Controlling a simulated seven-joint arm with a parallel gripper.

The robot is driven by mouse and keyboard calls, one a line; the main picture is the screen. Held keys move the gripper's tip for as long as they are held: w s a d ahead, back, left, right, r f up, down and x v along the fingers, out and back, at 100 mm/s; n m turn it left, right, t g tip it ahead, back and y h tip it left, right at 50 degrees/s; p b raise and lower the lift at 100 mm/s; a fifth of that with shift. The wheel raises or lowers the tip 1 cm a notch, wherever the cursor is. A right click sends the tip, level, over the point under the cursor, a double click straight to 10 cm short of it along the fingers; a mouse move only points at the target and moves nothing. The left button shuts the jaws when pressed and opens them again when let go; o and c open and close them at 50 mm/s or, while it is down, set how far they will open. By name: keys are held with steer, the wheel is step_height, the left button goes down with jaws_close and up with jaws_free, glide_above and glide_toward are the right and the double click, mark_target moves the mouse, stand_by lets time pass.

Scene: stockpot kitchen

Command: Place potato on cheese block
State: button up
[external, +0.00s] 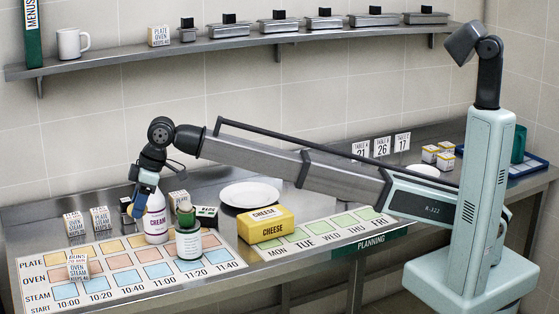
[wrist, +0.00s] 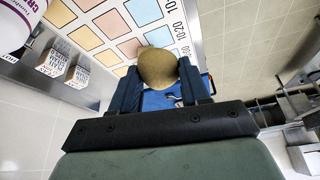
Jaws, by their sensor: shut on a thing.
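The potato (wrist: 158,67) is round and brown. In the wrist view it sits between the two blue fingertips of my gripper (wrist: 160,82), which is shut on it. In the external view my gripper (external: 138,207) points down at the left, above the back edge of the planning chart, just left of the cream bottle. I cannot make out the potato clearly there. The cheese block (external: 265,225) is a yellow box labelled CHEESE. It lies flat on the counter, well to the right of my gripper, and its top is bare. It does not show in the wrist view.
The cream bottle (external: 156,219) stands close to my gripper. Right of it stand a white jar (external: 188,242) with a green top and a small dark-labelled box (external: 206,215). A white plate (external: 250,194) lies behind the cheese block. Small labelled boxes (external: 100,219) stand at the left.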

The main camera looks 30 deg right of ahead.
steer(key=w+d+r+m, duration=0.15)
steer(key=w+d, duration=0.35)
steer(key=d, duration=0.7)
steer(key=m+t, duration=0.1)
steer(key=m, duration=0.2)
glide_above(262, 214)
steer(key=s+d, duration=0.1)
step_height(262, 214, down, 5)
steer(key=shift+t+h, duration=0.3)
steer(key=shift+f, duration=5.2)
steer(key=shift+f, duration=0.1)
steer(key=o, duration=1.1)
steer(key=shift+c, duration=0.2)
steer(key=v, duration=1.2)
